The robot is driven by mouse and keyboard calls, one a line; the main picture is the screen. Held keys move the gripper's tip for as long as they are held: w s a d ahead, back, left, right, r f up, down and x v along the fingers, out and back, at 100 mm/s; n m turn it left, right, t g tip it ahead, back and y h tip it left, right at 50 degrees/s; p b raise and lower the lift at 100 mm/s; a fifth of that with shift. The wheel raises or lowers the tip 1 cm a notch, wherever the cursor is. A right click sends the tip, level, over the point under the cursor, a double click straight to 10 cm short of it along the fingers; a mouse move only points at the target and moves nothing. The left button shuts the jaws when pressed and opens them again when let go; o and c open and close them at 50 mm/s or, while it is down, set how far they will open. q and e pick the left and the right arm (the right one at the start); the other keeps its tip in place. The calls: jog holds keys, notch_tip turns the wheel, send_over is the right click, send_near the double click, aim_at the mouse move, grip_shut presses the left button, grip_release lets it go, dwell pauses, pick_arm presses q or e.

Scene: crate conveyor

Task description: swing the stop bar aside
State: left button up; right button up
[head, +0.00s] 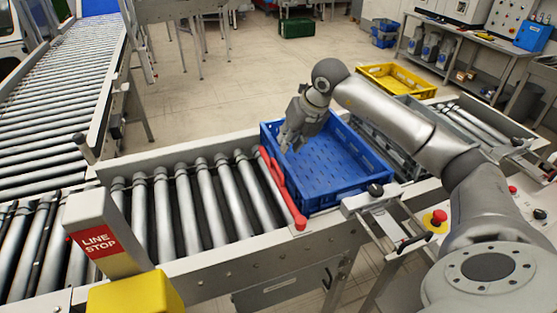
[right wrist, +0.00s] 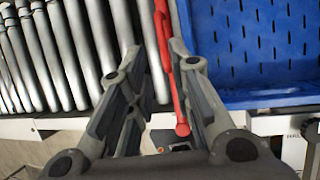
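The red stop bar (head: 281,187) lies across the conveyor rollers, along the left side of a blue crate (head: 335,158). My right gripper (head: 286,146) is above the crate's left rim, near the far part of the bar. In the right wrist view my right gripper (right wrist: 154,56) is open, with its fingers apart. There the red bar (right wrist: 183,129) shows between the fingers, partly hidden by the right finger. I cannot tell whether a finger touches it. The blue crate also shows in the right wrist view (right wrist: 225,45). My left gripper is not in view.
Bare rollers (head: 200,200) extend left of the bar. A grey crate (head: 425,112) sits behind the blue one, and a yellow crate (head: 397,80) is beyond. A "LINE STOP" post (head: 98,235) stands at the front left. A red emergency button (head: 438,217) is at the front right.

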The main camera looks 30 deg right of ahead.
aim_at(276, 164)
jog(key=p+x, duration=0.3)
jog(key=x, duration=0.6)
jog(key=shift+w, duration=0.1)
jog(key=shift+p+x, duration=0.3)
jog(key=shift+x, duration=0.5)
jog(key=shift+c, duration=0.2)
grip_shut()
